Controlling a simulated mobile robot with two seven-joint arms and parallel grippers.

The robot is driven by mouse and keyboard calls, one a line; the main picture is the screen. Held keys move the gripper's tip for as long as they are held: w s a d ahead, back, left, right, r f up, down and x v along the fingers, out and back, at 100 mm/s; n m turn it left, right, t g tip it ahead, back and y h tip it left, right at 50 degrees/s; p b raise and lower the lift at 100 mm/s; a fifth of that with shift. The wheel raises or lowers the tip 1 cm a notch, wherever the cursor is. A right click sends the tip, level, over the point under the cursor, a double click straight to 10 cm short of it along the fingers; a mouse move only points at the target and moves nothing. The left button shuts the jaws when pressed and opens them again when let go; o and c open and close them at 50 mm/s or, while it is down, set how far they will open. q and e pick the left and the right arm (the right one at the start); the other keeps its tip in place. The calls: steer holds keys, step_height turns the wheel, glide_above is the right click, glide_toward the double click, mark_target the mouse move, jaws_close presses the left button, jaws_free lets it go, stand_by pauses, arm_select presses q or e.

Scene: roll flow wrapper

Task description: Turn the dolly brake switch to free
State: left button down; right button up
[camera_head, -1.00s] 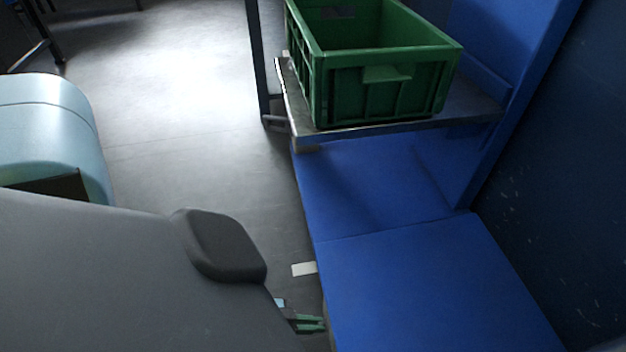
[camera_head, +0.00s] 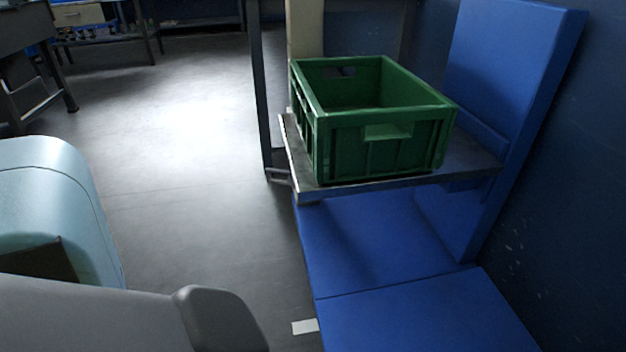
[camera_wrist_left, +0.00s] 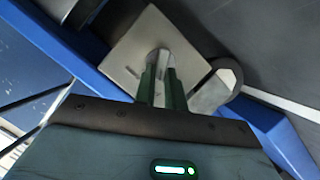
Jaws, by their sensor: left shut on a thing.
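In the left wrist view, my left gripper (camera_wrist_left: 162,72) is shut on a small metal part in front of a square pale plate (camera_wrist_left: 148,22). I take this part to be the dolly brake switch (camera_wrist_left: 163,54). Its middle is mostly hidden between the green fingers. A flat metal piece with a rounded dark end (camera_wrist_left: 222,82) lies just right of the fingers; I cannot tell whether it belongs to the switch. No marking for free is readable. In the head view my left gripper is out of frame, and my right gripper shows in neither view.
A green crate (camera_head: 385,150) stands on a dark shelf (camera_head: 470,160) beside blue panels (camera_head: 400,315). A light-blue rounded body (camera_head: 60,200) is at the left. Grey floor (camera_head: 190,150) lies open between them. Blue frame bars (camera_wrist_left: 60,50) flank the plate.

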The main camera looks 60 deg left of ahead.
arm_select(q)
steer(key=c, duration=1.5)
jaws_free()
steer(key=shift+o, duration=0.2)
steer(key=p+v, duration=0.3)
steer(key=v, duration=0.4)
steer(key=shift+s+a+r, duration=0.15)
steer(key=shift+s+a, duration=0.05)
steer(key=shift+s, duration=0.15)
